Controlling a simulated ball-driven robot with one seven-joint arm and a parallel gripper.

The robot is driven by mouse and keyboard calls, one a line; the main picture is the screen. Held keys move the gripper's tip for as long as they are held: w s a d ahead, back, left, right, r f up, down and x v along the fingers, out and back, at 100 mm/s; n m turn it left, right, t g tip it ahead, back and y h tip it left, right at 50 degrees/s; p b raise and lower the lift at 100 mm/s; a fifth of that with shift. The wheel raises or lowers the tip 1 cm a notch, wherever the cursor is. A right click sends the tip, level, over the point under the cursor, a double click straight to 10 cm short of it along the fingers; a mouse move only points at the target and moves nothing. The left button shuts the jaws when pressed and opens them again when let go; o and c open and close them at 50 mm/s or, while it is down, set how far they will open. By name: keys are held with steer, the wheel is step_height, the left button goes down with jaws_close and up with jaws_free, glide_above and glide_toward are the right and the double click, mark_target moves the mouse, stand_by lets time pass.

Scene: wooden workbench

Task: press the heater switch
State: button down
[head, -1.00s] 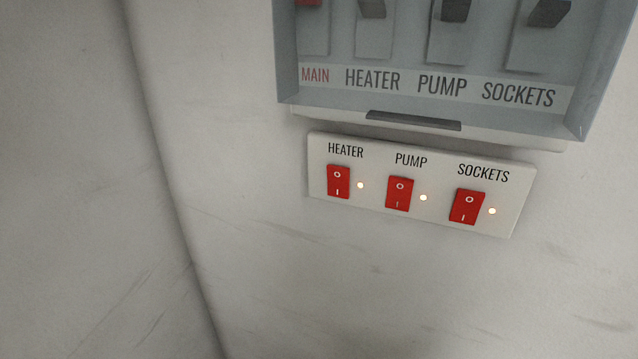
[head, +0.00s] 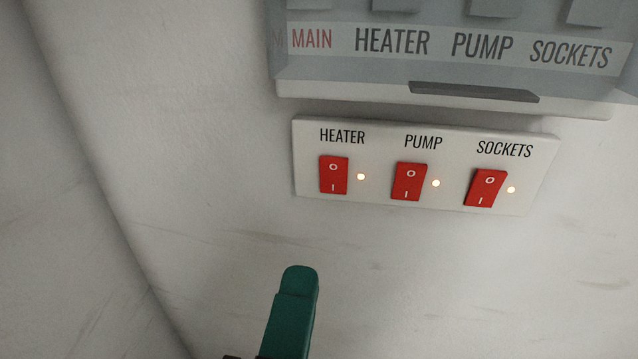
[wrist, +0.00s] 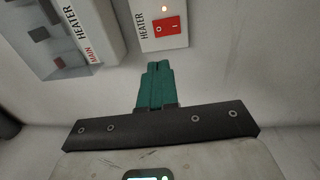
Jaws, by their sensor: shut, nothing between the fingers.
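The heater switch (head: 333,175) is a red rocker marked O and I, at the left end of a white switch plate (head: 385,197) under the label HEATER. A small lamp (head: 361,177) beside it glows. In the wrist view the heater switch (wrist: 168,26) is just beyond my fingertips, slightly to the right. My gripper (head: 300,270) has green fingers, shut and empty. In the head view it is below the heater switch and a little left, apart from it. In the wrist view my gripper (wrist: 157,66) points toward the plate's edge.
The pump switch (head: 409,182) and the sockets switch (head: 486,188) share the plate, each with a lit lamp. A grey breaker box (head: 350,72) with a clear cover hangs just above. The pale wall below the plate is bare.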

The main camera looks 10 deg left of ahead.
mark_target(328, 168)
steer(key=shift+w, duration=0.15)
steer(key=w, duration=0.4)
steer(key=w+r+p, duration=0.1)
steer(key=w, duration=0.8)
steer(key=shift+w+d+r, duration=0.3)
steer(key=shift+w, duration=0.05)
steer(key=shift+w+r+p, duration=0.1)
steer(key=shift+r+p, duration=0.2)
steer(key=shift+p, duration=0.7)
steer(key=shift+f, duration=0.25)
